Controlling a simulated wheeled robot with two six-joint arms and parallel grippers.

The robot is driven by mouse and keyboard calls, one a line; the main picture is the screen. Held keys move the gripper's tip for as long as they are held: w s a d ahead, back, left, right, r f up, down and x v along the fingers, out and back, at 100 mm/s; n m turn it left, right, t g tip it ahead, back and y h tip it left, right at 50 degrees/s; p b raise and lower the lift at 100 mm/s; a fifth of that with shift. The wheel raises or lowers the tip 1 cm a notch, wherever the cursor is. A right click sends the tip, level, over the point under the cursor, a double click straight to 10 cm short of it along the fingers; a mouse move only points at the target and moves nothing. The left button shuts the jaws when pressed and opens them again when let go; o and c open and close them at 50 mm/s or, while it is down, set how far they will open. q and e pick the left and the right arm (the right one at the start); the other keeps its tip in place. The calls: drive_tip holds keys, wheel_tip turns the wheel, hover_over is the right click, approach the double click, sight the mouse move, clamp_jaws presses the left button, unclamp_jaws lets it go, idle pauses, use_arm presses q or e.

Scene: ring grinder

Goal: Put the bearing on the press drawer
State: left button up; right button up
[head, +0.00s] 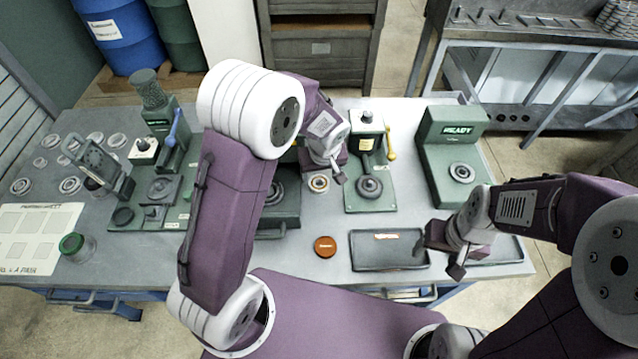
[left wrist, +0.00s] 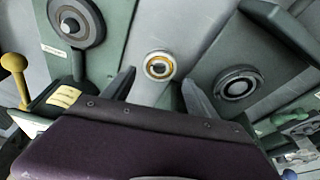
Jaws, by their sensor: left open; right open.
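The bearing (head: 318,183), a small ring with a gold-brown inner band, lies on the grey table between two green machines. It also shows in the left wrist view (left wrist: 159,66), ahead of the gap between my left fingers. My left gripper (head: 335,176) is open and empty above and close to the bearing; the left wrist view shows both fingertips (left wrist: 157,86) apart. A green machine with a dark round seat (head: 283,192) is partly hidden behind my left arm; I cannot tell surely whether this is the press drawer. My right gripper (head: 440,256) is open and empty near the dark trays.
A green machine with a yellow-knobbed lever (head: 368,165) stands right of the bearing. A green READY machine (head: 452,155) is further right. A dark tray (head: 388,267) and an orange-brown round tin (head: 325,246) lie at the front. Several rings lie at the far left.

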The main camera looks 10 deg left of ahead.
sight(319, 184)
use_arm(q)
drive_tip(key=x, duration=0.5)
drive_tip(key=shift+d+f, duration=0.1)
drive_tip(key=shift+f, duration=0.05)
drive_tip(key=c, duration=1.4)
drive_tip(key=shift+r, duration=0.2)
drive_tip(key=shift+r, duration=0.3)
drive_tip(key=r, duration=0.2)
drive_tip(key=d+r, duration=0.1)
drive_tip(key=r, duration=0.1)
drive_tip(key=shift+w, duration=0.2)
drive_tip(key=w+d+r, duration=0.1)
drive_tip(key=d+r, duration=0.1)
drive_tip(key=d, duration=0.1)
drive_tip(key=w+d+r, duration=0.1)
drive_tip(key=d+r, duration=0.1)
drive_tip(key=d, duration=0.1)
drive_tip(key=w+d+r, duration=0.1)
drive_tip(key=d+r, duration=0.1)
drive_tip(key=d, duration=0.2)
drive_tip(key=shift+w+r, duration=0.1)
drive_tip(key=shift+w, duration=0.1)
